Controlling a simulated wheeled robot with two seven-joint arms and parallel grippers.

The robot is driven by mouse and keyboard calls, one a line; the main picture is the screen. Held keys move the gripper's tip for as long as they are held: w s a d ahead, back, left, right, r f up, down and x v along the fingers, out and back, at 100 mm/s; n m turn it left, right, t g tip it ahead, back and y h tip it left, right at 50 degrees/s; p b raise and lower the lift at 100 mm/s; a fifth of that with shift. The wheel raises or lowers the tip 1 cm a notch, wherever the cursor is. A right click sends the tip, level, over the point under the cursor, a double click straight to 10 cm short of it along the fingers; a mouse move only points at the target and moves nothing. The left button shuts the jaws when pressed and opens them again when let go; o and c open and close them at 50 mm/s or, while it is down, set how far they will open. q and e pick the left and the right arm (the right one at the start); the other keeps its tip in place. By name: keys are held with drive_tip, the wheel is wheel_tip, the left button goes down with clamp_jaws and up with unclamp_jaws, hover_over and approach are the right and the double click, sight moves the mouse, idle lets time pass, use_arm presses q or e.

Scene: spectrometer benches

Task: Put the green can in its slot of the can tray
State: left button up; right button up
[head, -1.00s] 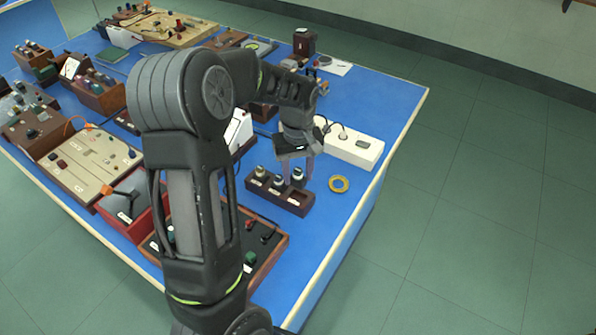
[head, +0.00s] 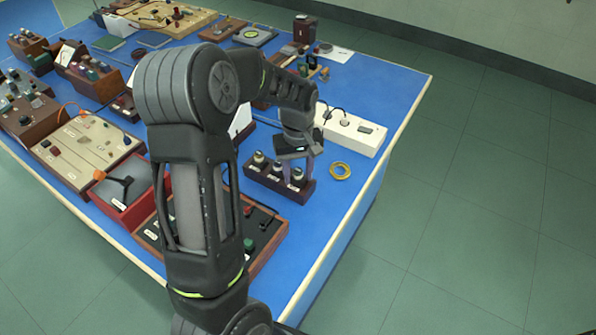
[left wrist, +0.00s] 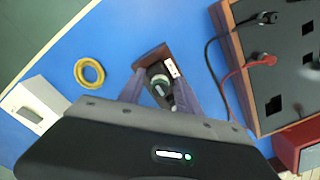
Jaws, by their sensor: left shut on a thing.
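The can tray (head: 262,182) is a dark wooden block near the table's front edge. Two pale-topped cans (head: 258,158) (head: 275,168) stand in its left and middle slots. My left gripper (head: 298,172) points down over the right end, shut on a dark can with a pale top (head: 297,175), apparently the green can. That can is upright and low at the right-hand slot; its base is hidden, so I cannot tell if it touches bottom. In the left wrist view the can (left wrist: 160,84) sits between the fingers, with the tray end (left wrist: 152,53) beyond. My right gripper is out of view.
A yellow ring (head: 340,171) lies right of the tray. A white power strip (head: 352,130) stands behind it. A wooden panel with cables (head: 268,235) lies in front, and a red box (head: 128,195) to the left. The blue table's right edge is close.

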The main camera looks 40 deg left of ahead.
use_arm(q)
drive_tip(key=shift+f, duration=0.1)
drive_tip(key=o, duration=1.4)
drive_tip(key=shift+o, duration=0.2)
wheel_tip(320, 180, up, 8)
drive_tip(key=shift+f+b, duration=0.1)
drive_tip(key=shift+b, duration=0.35)
drive_tip(key=shift+d, duration=0.1)
